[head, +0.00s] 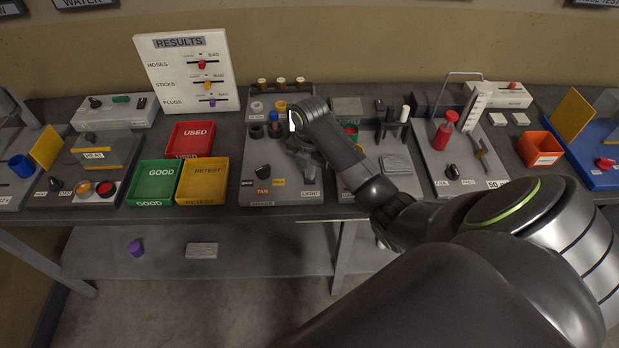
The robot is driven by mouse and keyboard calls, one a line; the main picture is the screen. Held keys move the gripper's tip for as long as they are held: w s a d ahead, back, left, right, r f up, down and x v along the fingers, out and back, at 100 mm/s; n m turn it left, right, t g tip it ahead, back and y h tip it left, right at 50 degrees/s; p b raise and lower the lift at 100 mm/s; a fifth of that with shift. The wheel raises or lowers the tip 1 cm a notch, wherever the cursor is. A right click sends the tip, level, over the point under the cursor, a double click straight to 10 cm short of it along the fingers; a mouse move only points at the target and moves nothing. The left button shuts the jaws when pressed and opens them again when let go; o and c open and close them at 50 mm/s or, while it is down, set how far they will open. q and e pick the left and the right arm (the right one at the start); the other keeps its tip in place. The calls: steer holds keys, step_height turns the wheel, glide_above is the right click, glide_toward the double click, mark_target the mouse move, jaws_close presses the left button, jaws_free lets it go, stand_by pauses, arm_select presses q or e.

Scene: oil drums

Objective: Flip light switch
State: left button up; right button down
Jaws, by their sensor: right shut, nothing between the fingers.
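The grey station panel (282,199) in the middle of the bench carries a small label reading LIGHT (310,194) near its front right corner. My right arm reaches in from the right and bends down over this panel. My right gripper (313,172) is shut and empty, just behind the LIGHT label. The switch itself is not clearly seen; the gripper covers the spot behind the label. I cannot tell whether the fingers touch it. A black knob (263,170) sits on the same panel to the left of the gripper. My left gripper is not in view.
Red (190,138), green (154,182) and yellow (203,181) bins stand left of the panel. A white RESULTS board (187,72) stands behind them. Vials (281,84) stand at the panel's back. A red bottle (444,131) is on the right. A lower shelf (200,250) runs underneath.

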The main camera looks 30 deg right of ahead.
steer(key=shift+f+b, duration=0.3)
steer(key=shift+f, duration=0.45)
stand_by(0.3)
step_height(320, 180, up, 7)
steer(key=p, duration=0.8)
stand_by(0.5)
